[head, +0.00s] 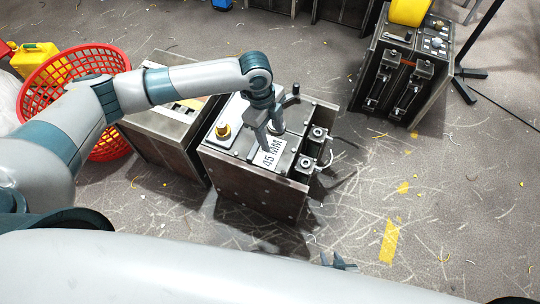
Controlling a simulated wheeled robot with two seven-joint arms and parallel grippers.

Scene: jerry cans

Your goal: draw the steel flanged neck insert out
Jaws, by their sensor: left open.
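A dark steel box (250,188) stands on the floor in the middle of the head view. A plate marked 45 MM (270,154) lies on its top. My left gripper (270,138) points down over the top, beside this plate, with its jaws open. A steel round part, perhaps the flanged neck insert, is at the fingers and mostly hidden by them. I cannot tell whether the fingers touch it. A brass fitting (223,131) stands on a white plate at the top's left. My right gripper (338,262) shows small and low in the view, away from the box; its jaw state is unclear.
Steel clamps (306,163) and a dark upright handle sit on the box's right side. Another metal box (165,140) stands close at left, near a red basket (52,82). A case with a yellow can (409,12) stands at upper right. Floor at right is mostly clear.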

